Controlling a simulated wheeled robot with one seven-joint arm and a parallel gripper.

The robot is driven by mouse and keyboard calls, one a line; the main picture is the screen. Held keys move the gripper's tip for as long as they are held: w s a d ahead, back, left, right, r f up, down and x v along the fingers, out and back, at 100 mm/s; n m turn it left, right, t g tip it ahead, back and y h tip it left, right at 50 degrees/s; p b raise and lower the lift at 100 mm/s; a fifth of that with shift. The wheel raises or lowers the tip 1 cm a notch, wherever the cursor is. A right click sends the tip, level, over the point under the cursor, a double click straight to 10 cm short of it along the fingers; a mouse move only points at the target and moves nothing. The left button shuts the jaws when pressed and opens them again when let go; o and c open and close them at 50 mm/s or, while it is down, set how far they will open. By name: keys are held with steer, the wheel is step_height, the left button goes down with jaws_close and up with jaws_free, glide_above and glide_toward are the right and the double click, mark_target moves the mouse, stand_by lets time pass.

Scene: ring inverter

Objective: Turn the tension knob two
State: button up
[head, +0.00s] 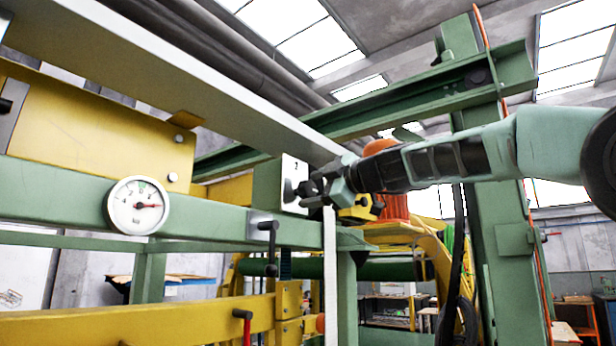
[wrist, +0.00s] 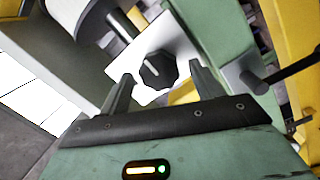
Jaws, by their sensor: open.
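A black lobed knob (wrist: 158,70) sits on a white plate (wrist: 181,45) in the wrist view. My gripper (wrist: 161,76) is open, with one finger at each side of the knob and a gap on both sides. The fingertips do not appear to touch it. In the head view my gripper (head: 312,190) is at the face of the same white plate (head: 294,166), at the end of a green beam. There the knob is hard to tell from the dark fingers. No number or label on the knob is readable.
A round white gauge (head: 138,205) with a red needle is on the green beam to the left. A long grey beam (head: 190,80) runs above.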

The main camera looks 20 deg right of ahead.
steer(key=shift+p+x, duration=0.4)
steer(key=shift+x, duration=0.75)
steer(key=c, duration=1)
steer(key=shift+o, duration=0.2)
steer(key=shift+m, duration=0.4)
